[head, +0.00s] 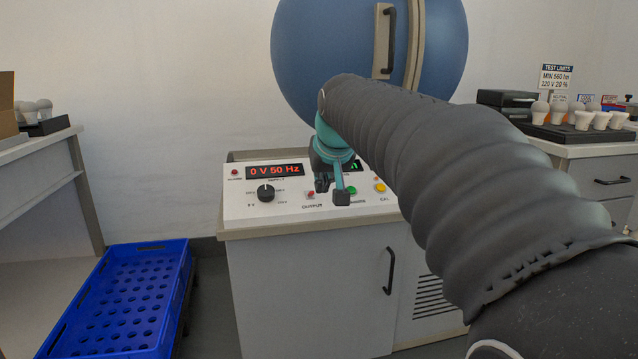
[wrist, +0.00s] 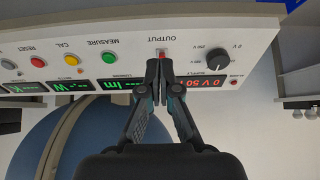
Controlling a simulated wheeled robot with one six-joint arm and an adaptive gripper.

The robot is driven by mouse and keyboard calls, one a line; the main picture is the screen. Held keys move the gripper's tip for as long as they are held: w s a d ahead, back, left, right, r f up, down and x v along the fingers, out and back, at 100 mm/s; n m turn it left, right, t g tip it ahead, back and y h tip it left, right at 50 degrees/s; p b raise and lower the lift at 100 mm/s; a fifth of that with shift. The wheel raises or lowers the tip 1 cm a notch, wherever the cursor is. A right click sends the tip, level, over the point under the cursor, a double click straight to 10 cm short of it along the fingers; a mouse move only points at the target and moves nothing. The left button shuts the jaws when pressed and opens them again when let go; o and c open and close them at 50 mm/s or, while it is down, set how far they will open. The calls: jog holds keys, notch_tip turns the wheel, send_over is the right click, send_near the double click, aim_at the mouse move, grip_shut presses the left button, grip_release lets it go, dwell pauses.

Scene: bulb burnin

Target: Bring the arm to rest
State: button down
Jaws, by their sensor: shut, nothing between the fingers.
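My arm, in a dark ribbed sleeve, reaches from the lower right of the head view to the control panel (head: 240,205). My gripper (head: 332,192) is in front of the panel. In the wrist view my gripper (wrist: 163,62) is shut and empty, its fingertips close to the red OUTPUT button (wrist: 161,54). I cannot tell whether they touch it. The red display (head: 274,171) reads 0 V 50 Hz. The black supply knob (head: 265,192) is left of the gripper. My wrist hides part of the displays in the head view.
A large blue sphere (head: 300,60) with a handle stands behind the panel. A blue perforated crate (head: 118,305) is on the floor at left. A right-hand counter (head: 600,152) holds a tray of bulbs (head: 583,120). A left-hand bench (head: 40,150) also bears bulbs.

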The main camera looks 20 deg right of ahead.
jog(key=shift+s+a, duration=0.1)
jog(key=shift+a, duration=0.05)
jog(key=s+a+f+g+p, duration=0.1)
jog(key=s+f+g+p, duration=0.1)
jog(key=s+f, duration=0.7)
jog(key=s+a+p, duration=0.2)
jog(key=s+p, duration=0.2)
jog(key=s, duration=0.6)
jog(key=s+a+f+n+p, duration=0.1)
jog(key=s+p, duration=0.3)
jog(key=s, duration=0.6)
jog(key=shift+a+f+y, duration=0.3)
jog(key=shift+a, duration=0.2)
